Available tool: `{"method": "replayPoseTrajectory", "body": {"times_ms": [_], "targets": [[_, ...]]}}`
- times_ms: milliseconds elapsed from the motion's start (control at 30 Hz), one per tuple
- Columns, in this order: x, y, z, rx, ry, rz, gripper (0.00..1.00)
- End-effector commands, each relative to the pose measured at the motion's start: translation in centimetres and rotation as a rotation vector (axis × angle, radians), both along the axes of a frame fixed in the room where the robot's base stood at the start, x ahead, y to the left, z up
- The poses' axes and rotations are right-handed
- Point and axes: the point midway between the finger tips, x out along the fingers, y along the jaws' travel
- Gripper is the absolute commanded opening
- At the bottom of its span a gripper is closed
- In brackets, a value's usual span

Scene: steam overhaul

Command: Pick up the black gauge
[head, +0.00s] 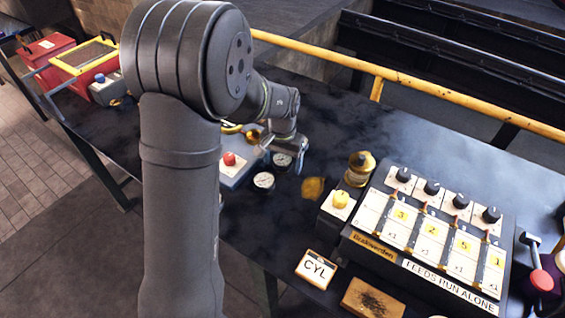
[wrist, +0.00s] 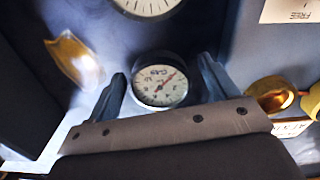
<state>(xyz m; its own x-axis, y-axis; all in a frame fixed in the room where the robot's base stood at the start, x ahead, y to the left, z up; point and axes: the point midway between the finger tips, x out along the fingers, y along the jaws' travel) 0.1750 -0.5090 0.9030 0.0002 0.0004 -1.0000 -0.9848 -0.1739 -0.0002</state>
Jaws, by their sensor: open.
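The black gauge (wrist: 160,82) has a dark rim, a cream face and a red needle. In the wrist view it sits between the two spread fingers of my gripper (wrist: 163,76), with space on both sides. In the head view the same gauge (head: 282,160) lies on the dark bench, just below and beside my gripper (head: 292,156). My gripper is open and holds nothing. A second round gauge with a white face (head: 264,180) lies close by; it is cut by the top edge of the wrist view (wrist: 148,6).
A brass piece (head: 313,188) lies right of the gauges, and a box with a red button (head: 232,165) stands left. A switch panel (head: 420,240), CYL card (head: 318,268) and yellow rail (head: 420,88) bound the area.

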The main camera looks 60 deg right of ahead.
Motion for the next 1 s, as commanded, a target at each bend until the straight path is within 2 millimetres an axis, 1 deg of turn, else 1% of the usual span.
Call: {"method": "replayPoseTrajectory", "body": {"times_ms": [167, 200, 267, 400, 467, 767, 867, 967, 1000], "targets": [[0.0, 0.0, 0.0, 0.0, 0.0, 0.0, 0.79], [0.0, 0.0, 0.0, 0.0, 0.0, 0.0, 0.75], [0.0, 0.0, 0.0, 0.0, 0.0, 0.0, 0.63], [0.0, 0.0, 0.0, -0.001, 0.0, 0.0, 0.36], [0.0, 0.0, 0.0, -0.001, 0.0, 0.0, 0.26], [0.0, -0.1, 0.3, -0.002, 0.0, 0.0, 0.26], [0.0, -0.1, 1.0, -0.003, -0.001, 0.0, 0.26], [0.0, -0.1, 2.2, -0.005, -0.001, 0.0, 0.26], [0.0, -0.1, 2.9, -0.006, -0.001, 0.0, 0.26]]}}
